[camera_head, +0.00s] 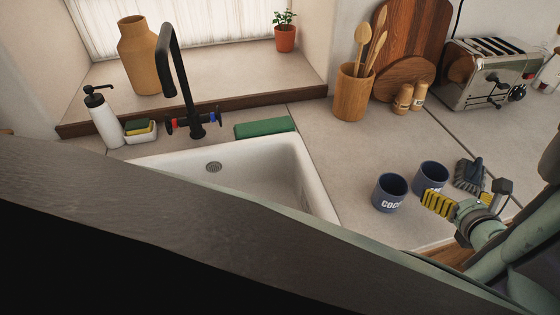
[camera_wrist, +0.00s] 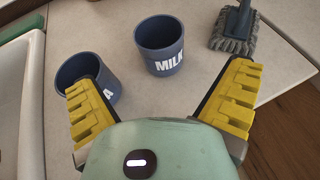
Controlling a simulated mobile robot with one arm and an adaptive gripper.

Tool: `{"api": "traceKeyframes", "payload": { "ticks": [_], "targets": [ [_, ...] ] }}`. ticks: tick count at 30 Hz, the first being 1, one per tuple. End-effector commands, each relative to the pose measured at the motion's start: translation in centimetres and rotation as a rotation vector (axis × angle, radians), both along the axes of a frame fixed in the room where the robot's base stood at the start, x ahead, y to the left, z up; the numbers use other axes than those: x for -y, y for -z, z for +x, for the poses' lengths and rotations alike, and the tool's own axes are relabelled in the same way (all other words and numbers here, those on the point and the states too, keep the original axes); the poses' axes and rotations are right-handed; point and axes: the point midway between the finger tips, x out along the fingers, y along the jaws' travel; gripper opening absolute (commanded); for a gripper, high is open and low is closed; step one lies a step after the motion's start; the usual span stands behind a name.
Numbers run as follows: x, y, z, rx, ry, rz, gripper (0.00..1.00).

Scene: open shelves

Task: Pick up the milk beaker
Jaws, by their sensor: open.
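The milk beaker is a dark blue cup with white "MILK" lettering in the wrist view (camera_wrist: 158,42). It stands upright on the counter ahead of my gripper, between the lines of the two fingers and apart from them. In the head view the milk beaker (camera_head: 431,176) is partly hidden by my gripper (camera_head: 455,203). A matching blue beaker lettered "COCO…" (camera_head: 390,193) stands to its left; in the wrist view this beaker (camera_wrist: 80,68) is partly covered by the left finger. My gripper (camera_wrist: 162,95) is open and empty, with yellow ribbed fingers spread wide.
A grey brush (camera_wrist: 235,28) lies just right of the milk beaker. The white sink (camera_head: 290,160) is to the left. A utensil holder (camera_head: 352,92), small shakers and a toaster (camera_head: 490,73) stand at the back. The counter between beakers and utensil holder is clear.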

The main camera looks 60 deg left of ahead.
Motion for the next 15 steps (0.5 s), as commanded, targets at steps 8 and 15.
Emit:
{"api": "traceKeyframes", "payload": {
  "ticks": [8,15],
  "targets": [
    [-2.8,1.4,2.2,0.000,-0.006,0.002,1.00],
    [-3.9,2.1,3.0,-0.003,-0.005,0.001,1.00]
  ]
}}
